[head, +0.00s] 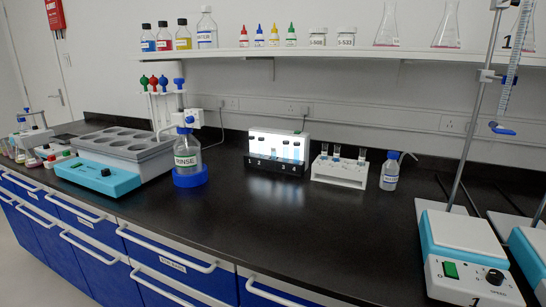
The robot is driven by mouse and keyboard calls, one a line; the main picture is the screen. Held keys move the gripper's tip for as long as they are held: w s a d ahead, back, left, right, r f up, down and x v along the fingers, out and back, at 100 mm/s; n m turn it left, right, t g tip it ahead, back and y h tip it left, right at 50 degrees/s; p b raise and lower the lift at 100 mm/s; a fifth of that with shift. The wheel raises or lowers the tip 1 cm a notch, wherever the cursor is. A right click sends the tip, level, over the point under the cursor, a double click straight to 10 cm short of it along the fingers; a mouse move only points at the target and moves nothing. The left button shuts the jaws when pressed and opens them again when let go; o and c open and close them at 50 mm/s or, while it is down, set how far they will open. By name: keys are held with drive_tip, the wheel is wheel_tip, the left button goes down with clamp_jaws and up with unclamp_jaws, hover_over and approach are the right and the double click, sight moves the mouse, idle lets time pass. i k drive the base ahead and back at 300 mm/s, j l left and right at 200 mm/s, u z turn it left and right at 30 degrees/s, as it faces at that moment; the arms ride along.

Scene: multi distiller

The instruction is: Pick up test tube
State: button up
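A white test tube rack (340,181) stands on the black bench right of centre. Several test tubes with dark tops, one of them at the rack's right end (361,155), stand upright in it. Left of it is a black stand with a bright backlit panel (280,146). Small tube-like pieces show against the panel, too small to make out. My gripper is not in view.
A wash bottle (389,175) stands just right of the rack. A RINSE bottle (187,153) and a grey heating block (128,146) are at left. A stirrer (462,245) with a tall stand is at right. The bench front (290,230) is clear. A shelf (330,52) runs above.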

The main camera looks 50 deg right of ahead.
sight(274, 142)
drive_tip(key=z, duration=1.6)
